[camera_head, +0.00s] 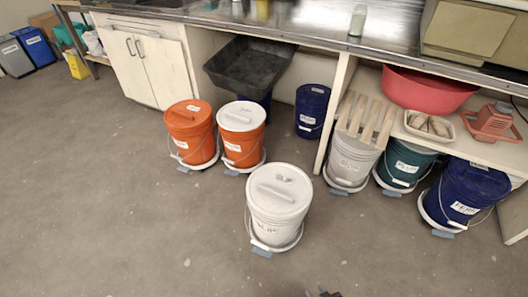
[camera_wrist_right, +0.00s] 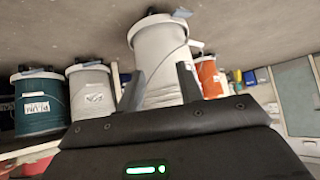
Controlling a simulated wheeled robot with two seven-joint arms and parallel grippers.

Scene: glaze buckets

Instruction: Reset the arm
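My right gripper (camera_head: 322,293) shows only as small dark tips at the bottom edge of the head view. In the right wrist view, my right gripper (camera_wrist_right: 161,72) has its two grey fingers apart with nothing held between them. That view is upside down, with the floor at the top. A white lidded bucket (camera_head: 279,205) stands alone on the floor in front of the gripper. The white bucket (camera_wrist_right: 160,45) shows beyond and between the fingers, apparently apart from them. My left gripper is not in view.
Two orange buckets (camera_head: 190,138) stand left of the white bucket. Grey (camera_head: 352,162), green (camera_head: 405,168) and blue (camera_head: 466,195) buckets stand along the bench at right. A red basin (camera_head: 425,92) sits on the lower shelf. Floor (camera_head: 110,210) at left is clear.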

